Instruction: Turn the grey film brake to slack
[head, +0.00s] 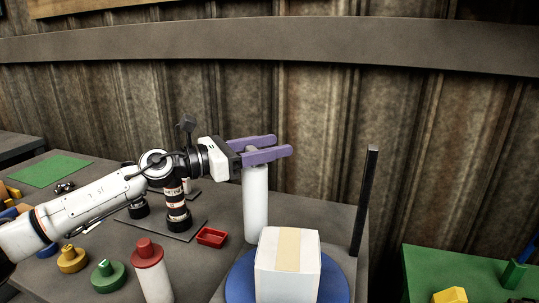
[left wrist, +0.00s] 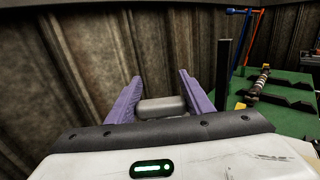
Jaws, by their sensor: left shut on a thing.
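The grey film brake (left wrist: 162,107) shows in the left wrist view as a rounded grey piece between the two purple fingers. My left gripper (head: 281,146) is shut on it at the top of an upright white film roll (head: 256,208). In the head view the fingers largely hide the brake, so its turn angle cannot be read. The gripper also shows in the left wrist view (left wrist: 156,88), its fingers on either side of the brake. My right gripper is in neither view.
A white box with a tan strip (head: 272,272) sits on a blue round turntable (head: 240,284) in front of the roll. A dark post (head: 365,200) stands to the right. A red tray (head: 212,237) and a red-capped bottle (head: 151,268) are at the left. A green table (head: 430,265) is at the right.

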